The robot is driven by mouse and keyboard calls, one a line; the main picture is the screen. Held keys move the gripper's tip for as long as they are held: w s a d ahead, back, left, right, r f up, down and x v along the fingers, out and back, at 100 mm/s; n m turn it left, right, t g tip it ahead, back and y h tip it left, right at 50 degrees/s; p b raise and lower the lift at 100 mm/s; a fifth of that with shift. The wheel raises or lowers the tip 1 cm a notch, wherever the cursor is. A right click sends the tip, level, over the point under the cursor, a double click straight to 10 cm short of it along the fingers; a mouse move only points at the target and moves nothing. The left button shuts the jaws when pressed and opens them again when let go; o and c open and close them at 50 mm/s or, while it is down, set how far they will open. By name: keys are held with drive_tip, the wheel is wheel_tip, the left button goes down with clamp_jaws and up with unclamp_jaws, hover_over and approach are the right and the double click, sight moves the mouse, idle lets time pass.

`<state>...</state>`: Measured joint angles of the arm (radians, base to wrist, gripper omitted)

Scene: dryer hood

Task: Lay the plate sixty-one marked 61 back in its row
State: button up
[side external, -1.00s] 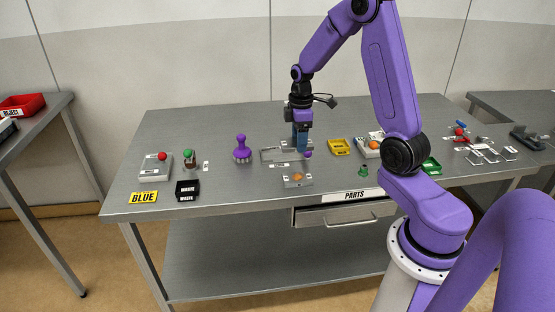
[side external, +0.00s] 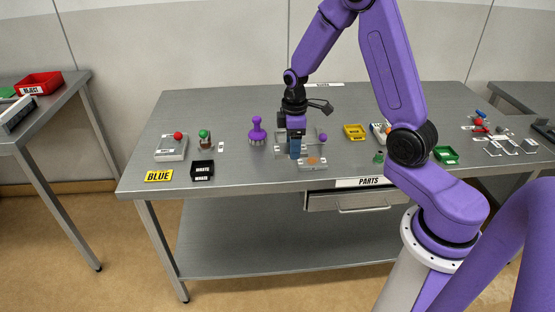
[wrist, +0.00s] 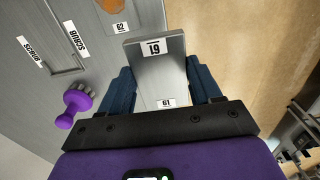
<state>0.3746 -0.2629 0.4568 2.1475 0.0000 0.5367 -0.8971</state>
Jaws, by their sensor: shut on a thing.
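My gripper (wrist: 158,85) is shut on a flat grey plate, the plate sixty-one (wrist: 160,75), with blue fingers on both sides of it. A white label reading 61 is at the plate's far end in the wrist view, and another 61 label shows near the gripper. In the side external view my gripper (side external: 295,154) is over the middle of the table, beside a grey block with an orange part (side external: 313,165). The plate is hard to make out there. A label marked 62 (wrist: 120,28) lies past the plate's upper left in the wrist view.
A grey frame (side external: 312,134) is behind my gripper. A purple knobbed tool (side external: 257,130) stands to the left. A black waste bin (side external: 202,171), a red-button box (side external: 171,148) and a yellow tray (side external: 354,132) stand farther out.

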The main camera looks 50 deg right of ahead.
hover_over(277, 167)
drive_tip(key=f, duration=0.6)
drive_tip(key=shift+s+f, duration=0.2)
drive_tip(key=shift+s, duration=0.1)
drive_tip(key=shift+w+d+f, duration=0.1)
drive_tip(key=shift+w+f, duration=0.1)
drive_tip(key=shift+f, duration=1.5)
drive_tip(key=shift+f, duration=0.2)
drive_tip(key=o, duration=1.2)
drive_tip(key=shift+r, duration=0.1)
